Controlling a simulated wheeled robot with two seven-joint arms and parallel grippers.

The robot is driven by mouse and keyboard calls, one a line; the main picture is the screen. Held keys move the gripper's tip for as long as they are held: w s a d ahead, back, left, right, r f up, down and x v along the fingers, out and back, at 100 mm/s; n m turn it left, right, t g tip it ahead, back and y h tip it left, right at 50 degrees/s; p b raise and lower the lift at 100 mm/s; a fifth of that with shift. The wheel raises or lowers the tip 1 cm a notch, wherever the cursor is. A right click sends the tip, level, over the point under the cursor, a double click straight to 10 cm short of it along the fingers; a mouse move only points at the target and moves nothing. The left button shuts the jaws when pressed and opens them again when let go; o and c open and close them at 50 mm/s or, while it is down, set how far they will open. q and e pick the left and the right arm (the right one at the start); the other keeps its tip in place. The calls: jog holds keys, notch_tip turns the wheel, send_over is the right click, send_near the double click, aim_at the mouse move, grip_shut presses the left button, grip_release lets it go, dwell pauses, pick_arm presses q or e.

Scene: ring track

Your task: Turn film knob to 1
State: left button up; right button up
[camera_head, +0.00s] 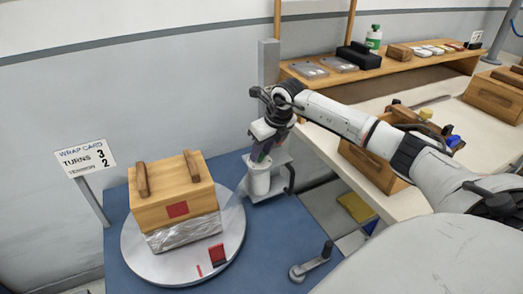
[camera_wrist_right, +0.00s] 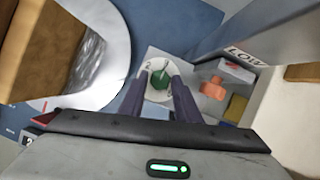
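The film knob (camera_wrist_right: 160,79) is green and sits on a pale dial plate with dark marks near its upper edge, one like a 2. A light line on the knob points up and slightly right; the figure it meets is unclear. My right gripper (camera_wrist_right: 160,72) has its two dark fingers on either side of the knob; whether they press on it cannot be told. In the head view my right gripper (camera_head: 262,152) points down over the white film post (camera_head: 258,181), and the knob is hidden. My left gripper is not in view.
A wooden box (camera_head: 172,195), foil-wrapped around its lower part, stands on the round turntable (camera_head: 150,262) beside the post. A crank (camera_head: 312,262) lies at the blue table's front right. Orange and yellow parts (camera_wrist_right: 213,88) sit right of the knob.

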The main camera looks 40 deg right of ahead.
jog(key=c, duration=0.6)
